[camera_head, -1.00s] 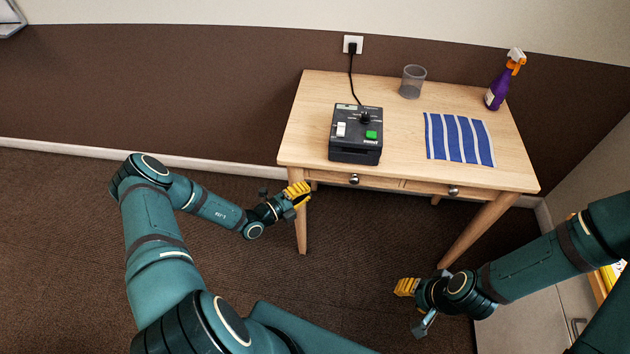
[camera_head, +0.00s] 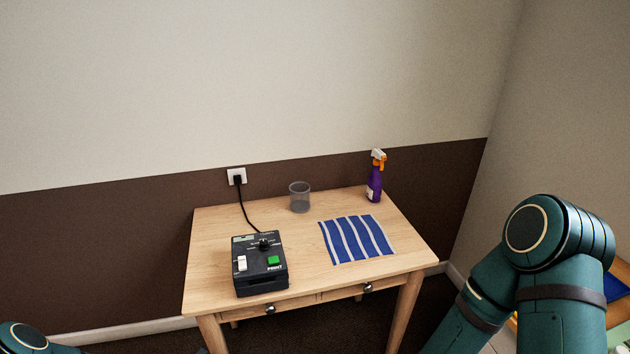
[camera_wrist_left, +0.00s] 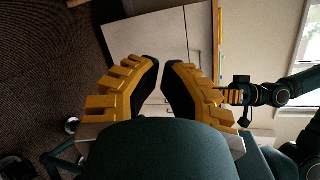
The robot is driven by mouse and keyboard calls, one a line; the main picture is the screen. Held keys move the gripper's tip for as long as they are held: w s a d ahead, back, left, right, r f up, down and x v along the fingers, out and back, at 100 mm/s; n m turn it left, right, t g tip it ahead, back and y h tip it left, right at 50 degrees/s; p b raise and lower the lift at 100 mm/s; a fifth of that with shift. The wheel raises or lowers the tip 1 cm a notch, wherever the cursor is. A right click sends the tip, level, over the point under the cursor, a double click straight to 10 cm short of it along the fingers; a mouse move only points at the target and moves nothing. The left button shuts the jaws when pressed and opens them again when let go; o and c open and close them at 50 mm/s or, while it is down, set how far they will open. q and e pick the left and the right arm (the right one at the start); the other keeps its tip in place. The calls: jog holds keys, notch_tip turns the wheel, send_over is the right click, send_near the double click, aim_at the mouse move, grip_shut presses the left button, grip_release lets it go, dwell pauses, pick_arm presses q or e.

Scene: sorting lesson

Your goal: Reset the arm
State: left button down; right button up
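My left gripper (camera_wrist_left: 161,65) shows in the left wrist view, its yellow fingers with black pads apart at the tips, the gap narrow and empty. Its hand is outside the head view, where only a bit of my left arm (camera_head: 28,338) shows at the bottom left corner. My right arm (camera_head: 562,300) is bent at the right edge of the head view, its hand out of frame. My right gripper (camera_wrist_left: 233,97) appears small at the right of the left wrist view, too small to tell its finger state.
A wooden table (camera_head: 215,225) carries a black machine (camera_head: 262,270) plugged into a wall socket (camera_head: 236,175), a grey cup (camera_head: 300,197), a blue striped cloth (camera_head: 356,239) and a purple spray bottle (camera_head: 374,182). The left wrist view shows a pale cabinet (camera_wrist_left: 185,30).

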pick_arm(q)
jog(key=s+d+m+g+y, duration=0.55)
jog(key=s+m+g, duration=0.45)
jog(key=m, duration=0.7)
jog(key=r+m+t+y, duration=0.1)
jog(key=m, duration=0.5)
jog(key=d+r+m+t+y, duration=0.1)
jog(key=r+m+t, duration=0.1)
jog(key=m, duration=0.4)
jog(key=d+r+m+t+y, duration=0.1)
jog(key=r+m+y, duration=0.1)
jog(key=m, duration=0.4)
jog(key=shift+s+r, duration=0.1)
jog(key=shift+r, duration=0.05)
